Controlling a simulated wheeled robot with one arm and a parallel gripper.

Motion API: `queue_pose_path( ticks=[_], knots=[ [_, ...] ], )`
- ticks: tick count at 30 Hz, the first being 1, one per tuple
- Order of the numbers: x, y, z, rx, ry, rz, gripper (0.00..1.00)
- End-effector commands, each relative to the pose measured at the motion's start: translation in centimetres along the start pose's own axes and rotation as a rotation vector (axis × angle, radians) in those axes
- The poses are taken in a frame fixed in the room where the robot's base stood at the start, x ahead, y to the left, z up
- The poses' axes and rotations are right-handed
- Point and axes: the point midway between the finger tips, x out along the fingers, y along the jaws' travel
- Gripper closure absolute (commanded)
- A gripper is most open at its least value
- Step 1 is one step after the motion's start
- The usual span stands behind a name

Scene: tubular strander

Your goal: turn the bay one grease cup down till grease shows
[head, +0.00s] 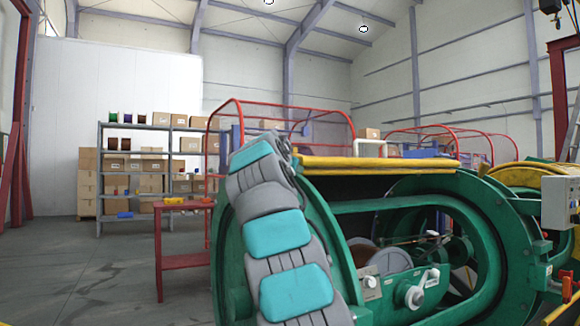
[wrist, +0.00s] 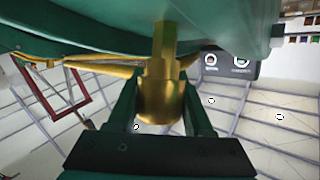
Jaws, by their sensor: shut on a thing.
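The brass grease cup (wrist: 160,68) shows in the middle of the wrist view, with a hex stem and a wider rounded cap. Its stem meets the green machine body (wrist: 90,20) at the top of the picture. My gripper (wrist: 160,100) has one dark green finger on each side of the cap and is shut on it. No grease is visible around the cup. In the head view my arm reaches over the green strander (head: 345,207); the gripper and the cup are hidden there.
A dark plate (wrist: 230,63) with two round marks is beside the cup. In the head view, a red table (head: 186,205) and loaded shelves (head: 150,128) stand left, with open floor before them. A grey control box (head: 560,200) is at right.

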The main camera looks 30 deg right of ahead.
Motion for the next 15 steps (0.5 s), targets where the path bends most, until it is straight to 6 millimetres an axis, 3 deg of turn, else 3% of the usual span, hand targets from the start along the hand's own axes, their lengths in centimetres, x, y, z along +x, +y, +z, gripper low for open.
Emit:
queue_pose_path(
  ticks=[15],
  knots=[
    [0.0, -0.09, -0.04, 0.029, 0.0, 0.06, 1.0]
  ],
)
